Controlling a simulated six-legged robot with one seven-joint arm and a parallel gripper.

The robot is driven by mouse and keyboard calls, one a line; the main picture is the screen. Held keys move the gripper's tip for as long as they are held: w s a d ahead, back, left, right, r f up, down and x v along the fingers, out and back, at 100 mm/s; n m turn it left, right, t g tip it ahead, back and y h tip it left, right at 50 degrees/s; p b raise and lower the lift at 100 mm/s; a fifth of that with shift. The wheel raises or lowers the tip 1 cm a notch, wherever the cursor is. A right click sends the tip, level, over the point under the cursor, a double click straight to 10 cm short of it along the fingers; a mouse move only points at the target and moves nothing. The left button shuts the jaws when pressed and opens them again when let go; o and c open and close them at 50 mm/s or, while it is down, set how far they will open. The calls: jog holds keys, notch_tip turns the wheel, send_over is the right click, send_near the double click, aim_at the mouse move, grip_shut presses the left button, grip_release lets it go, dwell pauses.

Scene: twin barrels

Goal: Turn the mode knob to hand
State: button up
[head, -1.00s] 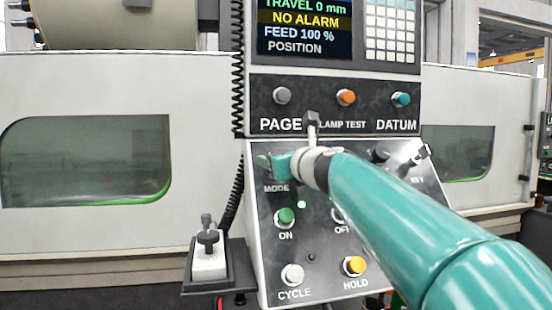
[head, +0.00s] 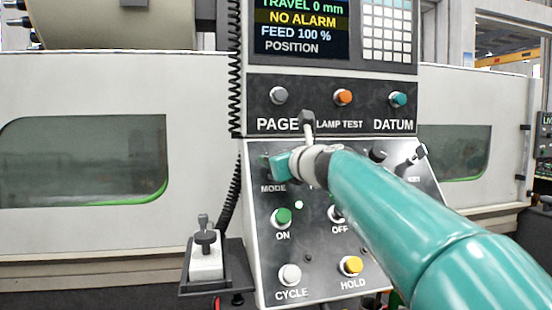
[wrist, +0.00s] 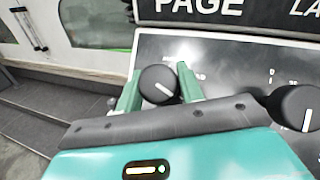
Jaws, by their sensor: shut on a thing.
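The mode knob (wrist: 157,83) is a round black knob with a white pointer line, seen between my fingers in the wrist view. The line slants from upper left to lower right there. My gripper (wrist: 160,88) has its two teal fingers on either side of the knob, shut on it. In the head view my gripper (head: 274,164) is at the panel just above the MODE label (head: 273,188), and it hides most of the knob. The small position marks around the knob are too blurred to read.
A second black knob (wrist: 298,107) is to the right. Below are the green ON button (head: 281,217), the OFF button (head: 337,214), the white CYCLE button (head: 289,274) and the yellow HOLD button (head: 351,265). A key switch (head: 418,155) is at right. A small lever box (head: 206,260) stands at left.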

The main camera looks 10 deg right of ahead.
jog(key=n+g+y, duration=0.1)
jog(key=n, duration=0.2)
jog(key=n+g+y, duration=0.2)
jog(key=n, duration=0.2)
jog(key=shift+g, duration=0.3)
jog(key=n+g, duration=0.1)
jog(key=n, duration=0.2)
jog(key=n+g+y, duration=0.1)
jog(key=n+g, duration=0.1)
jog(key=shift+n+g, duration=0.3)
jog(key=shift+n, duration=0.1)
jog(key=o, duration=0.9)
jog(key=shift+s, duration=0.1)
jog(key=shift+o, duration=0.4)
jog(key=v, duration=1.3)
jog(key=shift+d+r, duration=0.2)
jog(key=shift+d, duration=0.15)
